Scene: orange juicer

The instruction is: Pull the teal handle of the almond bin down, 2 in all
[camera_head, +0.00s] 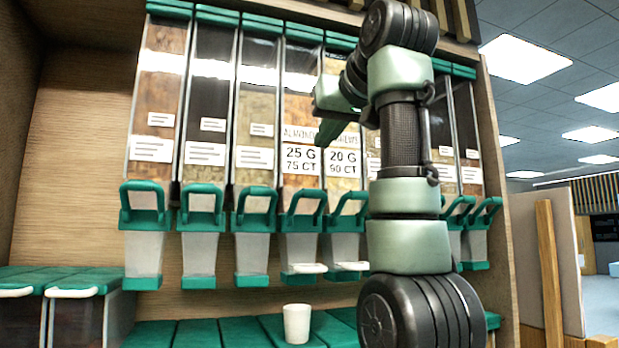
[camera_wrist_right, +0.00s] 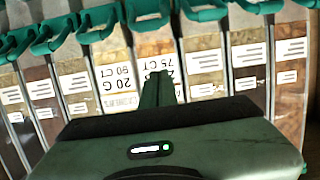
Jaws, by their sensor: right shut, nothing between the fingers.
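The almond bin (camera_head: 297,118) is a clear dispenser with a label reading 25 G, 75 CT. Its teal handle (camera_head: 303,203) is a raised loop at the bin's lower front. In the right wrist view, which shows the bins upside down, this handle (camera_wrist_right: 147,12) is near the top edge. My right gripper (camera_head: 326,134) is shut and empty, in front of the almond and 20 G bins, above the handles and apart from them. Its closed fingers also show in the right wrist view (camera_wrist_right: 157,88). My left gripper is out of view.
Similar bins with teal handles stand on both sides, including the 20 G, 90 CT bin (camera_head: 342,118). A white cup (camera_head: 297,322) stands on the teal-lidded lower bins under the almond spout. My right arm covers bins to the right.

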